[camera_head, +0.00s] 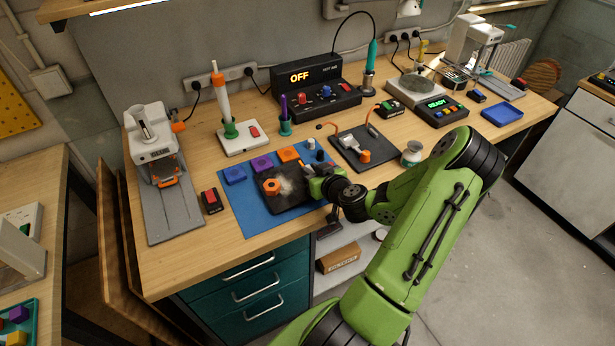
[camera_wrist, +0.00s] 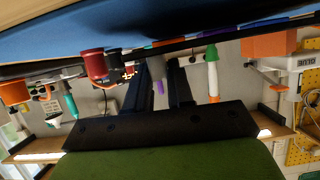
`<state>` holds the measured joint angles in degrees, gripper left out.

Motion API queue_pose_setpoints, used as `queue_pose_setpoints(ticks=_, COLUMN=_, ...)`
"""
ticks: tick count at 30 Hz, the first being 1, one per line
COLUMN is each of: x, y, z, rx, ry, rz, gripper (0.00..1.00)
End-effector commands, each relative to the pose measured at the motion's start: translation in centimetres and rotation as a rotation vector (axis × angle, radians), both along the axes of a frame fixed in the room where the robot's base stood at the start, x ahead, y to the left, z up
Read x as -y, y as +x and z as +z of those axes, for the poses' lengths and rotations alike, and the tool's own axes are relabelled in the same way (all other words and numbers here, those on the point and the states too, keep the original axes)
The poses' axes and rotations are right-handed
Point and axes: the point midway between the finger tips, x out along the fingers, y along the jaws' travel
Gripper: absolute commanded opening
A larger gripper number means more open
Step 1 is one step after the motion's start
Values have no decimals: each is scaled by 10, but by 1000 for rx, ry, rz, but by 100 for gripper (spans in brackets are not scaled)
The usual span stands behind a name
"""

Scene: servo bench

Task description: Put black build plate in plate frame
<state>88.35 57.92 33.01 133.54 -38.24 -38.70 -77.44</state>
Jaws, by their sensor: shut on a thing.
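The black build plate (camera_head: 290,197) is a dark, flat square over the blue mat, with a pale smudge on top. An orange hexagonal piece shows at its left part. My gripper (camera_head: 314,186) is at the plate's right edge and shut on it. In the wrist view, the two dark fingers of my gripper (camera_wrist: 166,62) reach up to a thin dark edge, which looks like the plate seen side-on. I cannot tell whether the plate touches the mat. I cannot tell for certain which thing is the plate frame.
The blue mat (camera_head: 235,205) also carries purple and orange pieces at its back. A grey machine (camera_head: 150,150) stands at left, with a small red-switch box (camera_head: 211,201) beside the mat. A dark panel (camera_head: 350,142) with an orange knob and a jar (camera_head: 411,154) stand right of the mat.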

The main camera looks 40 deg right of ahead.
Motion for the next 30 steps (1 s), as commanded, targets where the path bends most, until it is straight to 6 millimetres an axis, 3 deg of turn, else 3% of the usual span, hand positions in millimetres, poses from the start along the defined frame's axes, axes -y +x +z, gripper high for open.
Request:
queue_pose_setpoints(ticks=3, x=0, y=0, z=-13, rx=2, ry=0, rz=0, gripper=0)
queue_pose_setpoints(ticks=12, x=0, y=0, z=-15, rx=1, ry=-3, rz=1, gripper=0)
queue_pose_setpoints(ticks=13, x=0, y=0, z=-15, rx=0, ry=-3, rz=1, gripper=25)
queue_pose_setpoints(ticks=17, x=0, y=0, z=-14, rx=0, ry=-2, rz=1, gripper=45)
queue_pose_setpoints(ticks=27, x=0, y=0, z=-11, rx=1, ry=-1, rz=0, gripper=48)
queue_pose_setpoints(ticks=30, x=-2, y=-13, z=-8, rx=0, ry=-1, rz=-2, gripper=48)
